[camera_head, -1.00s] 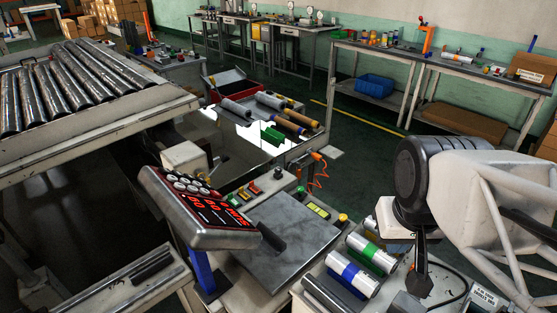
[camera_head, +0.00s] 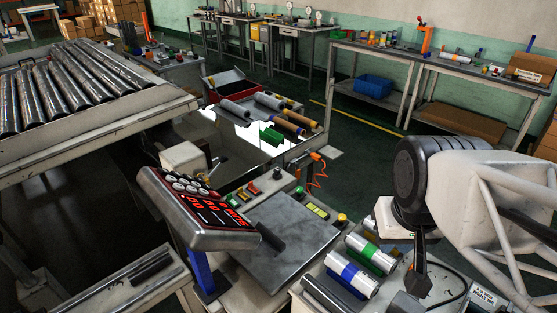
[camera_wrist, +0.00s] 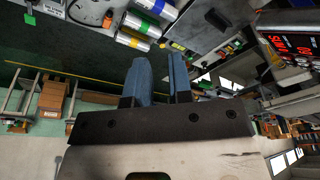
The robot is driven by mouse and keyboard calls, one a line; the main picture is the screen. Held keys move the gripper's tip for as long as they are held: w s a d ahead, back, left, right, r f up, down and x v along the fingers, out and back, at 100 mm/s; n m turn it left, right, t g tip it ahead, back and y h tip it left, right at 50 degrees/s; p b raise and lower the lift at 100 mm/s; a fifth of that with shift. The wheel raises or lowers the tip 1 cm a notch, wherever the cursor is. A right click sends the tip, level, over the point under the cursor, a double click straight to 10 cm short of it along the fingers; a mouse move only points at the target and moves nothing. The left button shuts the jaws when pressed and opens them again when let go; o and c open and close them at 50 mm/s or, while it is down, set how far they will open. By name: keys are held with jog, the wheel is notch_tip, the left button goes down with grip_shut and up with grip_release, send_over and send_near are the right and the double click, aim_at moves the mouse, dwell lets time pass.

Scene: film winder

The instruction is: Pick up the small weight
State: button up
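I cannot clearly make out a small weight in either view. The gap is empty and the fingers touch nothing that I can see. In the head view my arm hangs at the right over the bench corner, and its joint hides part of what lies behind.
Silver rolls with a green band (camera_head: 372,254) and a blue band (camera_head: 352,275) lie on the bench left of my arm. A flat grey metal plate (camera_head: 290,240) and a tilted red-digit display (camera_head: 205,215) stand farther left. A dark cable curves at the bench's right.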

jog(key=o, duration=0.7)
jog(key=m+t+y, duration=0.5)
jog(key=m+y, duration=0.6)
jog(key=m, duration=1.2)
send_over(277, 174)
jog(key=s+d, duration=0.4)
jog(key=s, duration=0.4)
notch_tip(277, 174, down, 36)
jog(key=w+f+m, duration=0.1)
jog(key=f, duration=0.2)
jog(key=w+f+m+t, duration=0.1)
jog(key=w+f, duration=0.1)
jog(key=f, duration=0.2)
jog(key=w+f+m+t+h, duration=0.1)
jog(key=w+f, duration=0.1)
jog(key=f, duration=0.2)
jog(key=shift+w+d+f+m, duration=0.1)
jog(key=shift+d+f+m, duration=0.1)
jog(key=shift+d+m, duration=0.15)
jog(key=shift+a, duration=0.1)
